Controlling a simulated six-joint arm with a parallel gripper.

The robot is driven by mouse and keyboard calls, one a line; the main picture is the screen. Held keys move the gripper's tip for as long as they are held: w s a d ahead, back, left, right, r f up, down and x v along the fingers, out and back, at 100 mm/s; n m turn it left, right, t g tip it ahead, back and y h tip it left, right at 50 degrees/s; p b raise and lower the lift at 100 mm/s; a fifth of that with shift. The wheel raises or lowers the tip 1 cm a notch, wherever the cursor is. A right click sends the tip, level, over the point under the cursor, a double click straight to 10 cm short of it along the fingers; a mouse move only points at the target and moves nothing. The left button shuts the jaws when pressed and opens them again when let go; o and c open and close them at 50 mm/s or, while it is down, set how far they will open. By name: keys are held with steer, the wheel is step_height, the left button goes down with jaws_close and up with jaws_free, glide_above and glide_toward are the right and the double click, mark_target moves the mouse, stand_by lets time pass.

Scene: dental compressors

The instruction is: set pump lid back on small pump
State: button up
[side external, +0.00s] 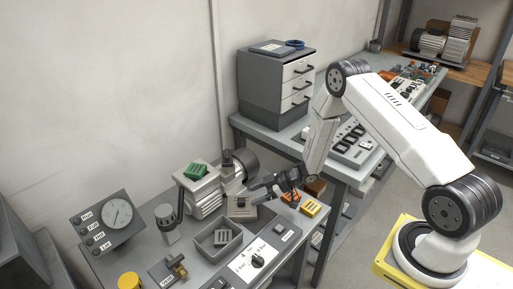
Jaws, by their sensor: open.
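A grey finned pump (205,197) stands on the near bench, with a green slotted block (195,170) on top and a dark round motor behind it. I take it for the small pump. A grey square piece with a dark raised centre (241,208) sits to its right; I cannot tell whether this is the pump lid. My gripper (262,192) is open, with its dark fingers pointing left above and just right of that piece. It appears empty. The fingers hide part of the bench behind them.
An orange block (291,197) and a yellow block (310,207) lie right of my gripper. A drawer cabinet (270,95) stands behind.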

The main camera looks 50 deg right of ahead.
mark_target(242, 199)
steer(key=shift+x, duration=2.1)
jaws_close()
